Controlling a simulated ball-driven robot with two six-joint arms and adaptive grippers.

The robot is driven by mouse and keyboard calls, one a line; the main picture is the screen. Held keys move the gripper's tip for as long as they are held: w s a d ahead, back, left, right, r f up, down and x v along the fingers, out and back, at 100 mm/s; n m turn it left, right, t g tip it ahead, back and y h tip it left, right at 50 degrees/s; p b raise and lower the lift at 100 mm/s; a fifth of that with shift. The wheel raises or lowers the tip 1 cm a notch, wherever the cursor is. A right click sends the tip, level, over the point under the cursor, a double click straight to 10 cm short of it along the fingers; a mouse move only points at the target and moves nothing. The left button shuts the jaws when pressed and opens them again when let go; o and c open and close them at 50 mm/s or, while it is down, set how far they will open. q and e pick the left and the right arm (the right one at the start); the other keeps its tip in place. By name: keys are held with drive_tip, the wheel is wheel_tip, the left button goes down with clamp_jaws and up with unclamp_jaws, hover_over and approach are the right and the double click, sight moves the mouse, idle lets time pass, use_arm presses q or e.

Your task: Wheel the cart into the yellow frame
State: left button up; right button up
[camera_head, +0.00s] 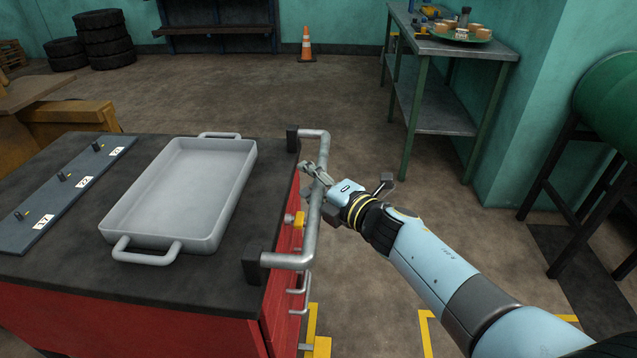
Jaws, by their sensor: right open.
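The red cart (110,322) with a dark top stands at the left. Its grey bar handle (309,228) runs along its right side. My right gripper (312,180) is at the upper part of this handle, with its fingers open around or beside the bar; I cannot tell if they touch it. Yellow floor lines (427,335) show at the bottom, right of the cart, partly cut off by the picture edge and hidden by my right arm. More yellow (312,328) shows close by the cart's right side. My left gripper is not in view.
A grey tray (185,195) and a plate with numbered hooks (60,205) lie on the cart top. A green workbench (445,45) stands at the back right, a traffic cone (306,45) and tires (103,38) at the back. Floor between is clear.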

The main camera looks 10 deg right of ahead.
drive_tip(key=v, duration=1.1)
drive_tip(key=shift+s+d, duration=0.25)
drive_tip(key=shift+s, duration=0.1)
